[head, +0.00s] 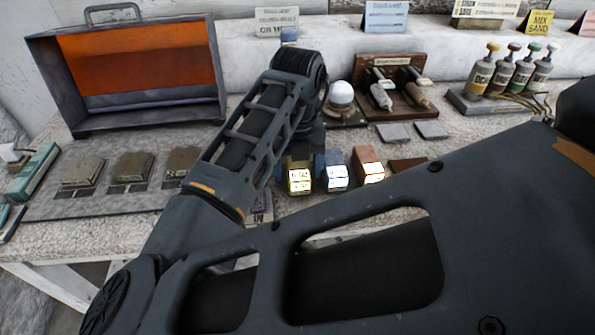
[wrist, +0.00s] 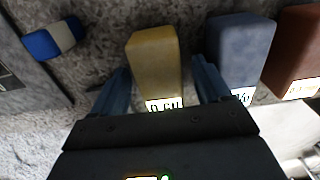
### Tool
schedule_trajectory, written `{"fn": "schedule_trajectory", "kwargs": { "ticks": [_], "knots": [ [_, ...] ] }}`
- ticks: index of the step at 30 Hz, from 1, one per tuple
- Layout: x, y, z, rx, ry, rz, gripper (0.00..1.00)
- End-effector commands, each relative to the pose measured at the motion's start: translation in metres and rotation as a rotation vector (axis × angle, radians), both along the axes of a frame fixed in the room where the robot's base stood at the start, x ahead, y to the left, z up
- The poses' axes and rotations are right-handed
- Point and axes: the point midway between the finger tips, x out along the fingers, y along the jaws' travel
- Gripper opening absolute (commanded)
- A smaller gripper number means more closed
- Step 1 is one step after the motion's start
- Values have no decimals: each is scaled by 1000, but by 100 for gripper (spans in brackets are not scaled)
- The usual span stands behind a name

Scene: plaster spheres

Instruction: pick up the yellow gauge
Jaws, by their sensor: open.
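The yellow gauge (wrist: 154,58) is a small upright-edged yellow block with a white printed label on its near end. In the wrist view it lies between the two fingers of my open gripper (wrist: 161,70), with a finger on either side and a gap at the right; I cannot tell whether the left finger touches it. In the head view the gauge's label end (head: 299,180) shows below my wrist, and the arm hides most of its body.
A blue-grey block (wrist: 240,50) lies close to the right finger, with a red-brown block (wrist: 298,50) beyond it. A blue-and-white piece (wrist: 53,38) lies at left. In the head view, a dome (head: 341,95) and a wooden rack (head: 392,84) stand behind.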

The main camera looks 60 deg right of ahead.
Motion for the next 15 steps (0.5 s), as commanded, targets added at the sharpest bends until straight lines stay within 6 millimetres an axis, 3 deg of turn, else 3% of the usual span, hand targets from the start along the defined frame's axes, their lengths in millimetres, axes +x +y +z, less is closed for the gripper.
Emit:
{"fn": "schedule_trajectory", "kwargs": {
  "ticks": [15],
  "knots": [
    [0,0,-5,0,0,-1,77]
  ]
}}
